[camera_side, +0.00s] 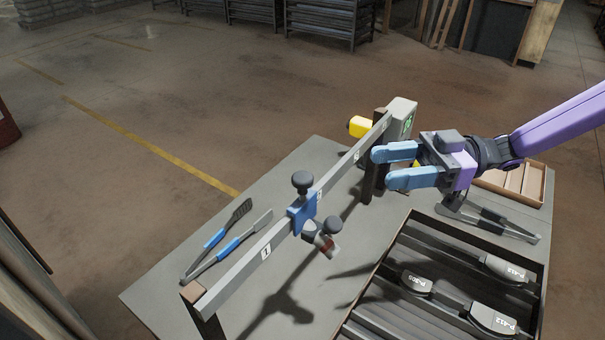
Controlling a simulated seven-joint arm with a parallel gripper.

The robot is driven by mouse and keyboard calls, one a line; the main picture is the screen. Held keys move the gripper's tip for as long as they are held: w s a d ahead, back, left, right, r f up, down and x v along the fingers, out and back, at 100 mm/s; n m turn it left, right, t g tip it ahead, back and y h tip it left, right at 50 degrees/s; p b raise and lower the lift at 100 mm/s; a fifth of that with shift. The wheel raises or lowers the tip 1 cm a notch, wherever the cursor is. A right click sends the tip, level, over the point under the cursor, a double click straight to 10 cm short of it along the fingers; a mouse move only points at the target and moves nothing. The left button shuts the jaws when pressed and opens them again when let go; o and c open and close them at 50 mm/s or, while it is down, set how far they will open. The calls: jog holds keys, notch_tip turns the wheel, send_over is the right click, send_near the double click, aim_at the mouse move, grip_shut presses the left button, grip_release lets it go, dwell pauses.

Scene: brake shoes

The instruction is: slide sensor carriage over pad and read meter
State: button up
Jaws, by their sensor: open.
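The blue sensor carriage (301,216) sits on a long grey rail (235,282) between its two ends, with a black knob on top. A dark, reddish-tipped sensor part (325,243) hangs from its right side. A grey box with a green display (408,124), apparently the meter, is at the rail's far end; its reading is too small to make out. My gripper (386,167) is open and empty, its two blue fingers pointing left near the rail's far post, apart from the carriage. Labelled brake pads (416,282) lie in a dark tray (376,268) at front right.
Blue-handled tools (228,246) lie on the grey table (160,292) left of the rail. A yellow object (360,127) is behind the rail's far end. A wooden tray (543,172) and a dark tool (487,218) are at the right. Table between rail and dark tray looks clear.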

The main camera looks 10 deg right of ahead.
aim_at(302, 177)
jog(key=a, duration=1.4)
jog(key=shift+a, duration=0.15)
